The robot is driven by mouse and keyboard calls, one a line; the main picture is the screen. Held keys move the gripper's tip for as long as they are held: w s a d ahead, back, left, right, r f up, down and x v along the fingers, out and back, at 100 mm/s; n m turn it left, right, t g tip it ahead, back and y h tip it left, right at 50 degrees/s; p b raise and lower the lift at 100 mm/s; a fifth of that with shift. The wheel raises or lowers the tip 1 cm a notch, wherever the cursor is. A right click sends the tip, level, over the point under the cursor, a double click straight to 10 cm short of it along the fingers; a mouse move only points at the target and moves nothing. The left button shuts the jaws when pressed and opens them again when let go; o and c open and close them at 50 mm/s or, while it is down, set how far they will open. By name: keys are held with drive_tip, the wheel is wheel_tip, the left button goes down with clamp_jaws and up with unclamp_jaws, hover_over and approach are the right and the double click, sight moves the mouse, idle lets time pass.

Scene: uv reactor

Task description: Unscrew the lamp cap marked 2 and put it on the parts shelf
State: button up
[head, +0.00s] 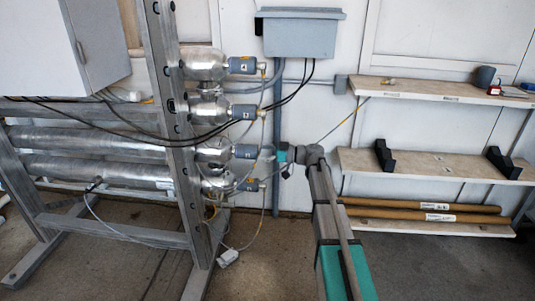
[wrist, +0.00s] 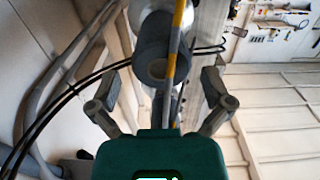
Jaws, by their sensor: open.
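Several grey-blue lamp caps stick out to the right from the steel lamp ends in a column in the head view; their marks are too small to read surely. The third cap from the top (head: 245,151) is the one level with my gripper (head: 283,155). In the wrist view a dark grey cap (wrist: 163,66) is ahead, between the spread fingers of my gripper (wrist: 162,88). The fingers are open, one on each side, with gaps to the cap. A yellow-and-grey cable crosses in front of the cap. The wall shelves (head: 440,92) are at right; which is the parts shelf is unclear.
Black cables loop past the caps. A grey box (head: 299,38) hangs on the wall above. The upper shelf holds a dark cup (head: 485,77) and small items at its right. The middle shelf (head: 430,165) holds two black cradles, with bare room between; cardboard tubes (head: 420,216) lie below.

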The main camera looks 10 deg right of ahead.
sight(251, 152)
drive_tip(key=shift+x, duration=1.85)
drive_tip(key=c, duration=1.2)
drive_tip(key=shift+n, duration=2.6)
drive_tip(key=shift+n, duration=0.3)
drive_tip(key=shift+n, duration=2.3)
